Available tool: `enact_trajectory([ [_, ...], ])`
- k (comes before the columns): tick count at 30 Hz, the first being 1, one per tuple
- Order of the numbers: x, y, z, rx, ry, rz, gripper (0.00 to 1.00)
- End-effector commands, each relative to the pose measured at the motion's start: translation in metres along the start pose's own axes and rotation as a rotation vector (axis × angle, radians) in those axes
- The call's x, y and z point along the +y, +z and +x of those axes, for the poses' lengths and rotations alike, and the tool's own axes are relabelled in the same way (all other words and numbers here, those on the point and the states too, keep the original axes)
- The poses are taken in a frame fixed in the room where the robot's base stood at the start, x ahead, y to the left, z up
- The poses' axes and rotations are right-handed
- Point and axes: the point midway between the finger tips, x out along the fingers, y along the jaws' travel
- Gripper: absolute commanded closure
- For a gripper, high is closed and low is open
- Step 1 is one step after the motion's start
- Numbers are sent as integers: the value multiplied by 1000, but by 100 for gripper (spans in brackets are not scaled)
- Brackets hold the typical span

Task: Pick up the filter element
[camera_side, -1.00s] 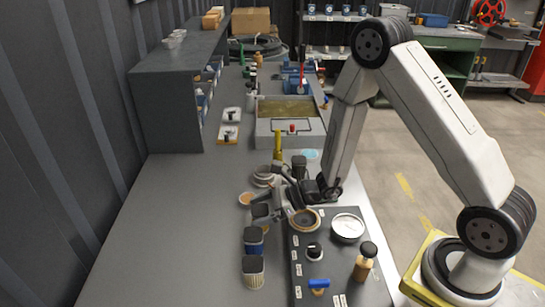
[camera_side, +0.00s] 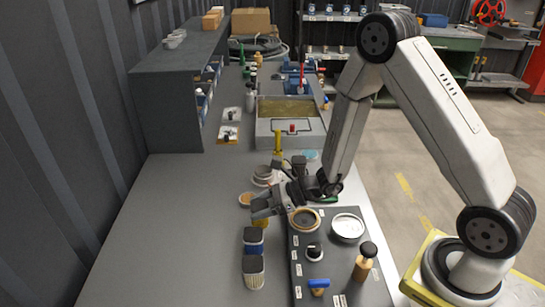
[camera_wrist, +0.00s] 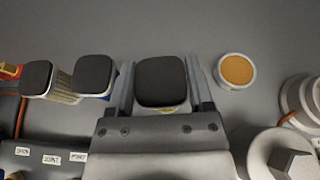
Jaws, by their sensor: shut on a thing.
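My gripper (camera_side: 262,208) is at the far end of a short row of black-capped filters on the grey bench. In the wrist view its two fingers stand on either side of a filter element (camera_wrist: 162,82) with a square black cap, and are shut on it. In the side view the fingers hide most of this filter; a bit of yellowish colour shows below them. I cannot tell whether it is clear of the bench. A blue-bodied filter (camera_side: 253,240) and a pale ribbed filter (camera_side: 253,271) stand nearer the camera, apart from the gripper.
A dark panel (camera_side: 325,270) with a knob, round cups and a brown-handled tool lies to the right. A small orange-topped round dish (camera_wrist: 236,70) sits close beside the gripper. Bench on the left is bare; a shelf unit (camera_side: 180,90) stands behind.

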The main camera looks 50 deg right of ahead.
Motion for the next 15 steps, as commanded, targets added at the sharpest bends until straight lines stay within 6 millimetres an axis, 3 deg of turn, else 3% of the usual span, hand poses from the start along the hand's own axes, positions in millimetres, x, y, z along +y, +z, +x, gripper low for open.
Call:
enact_trajectory([
  [15,0,54,-22,-2,-1,-3,93],
])
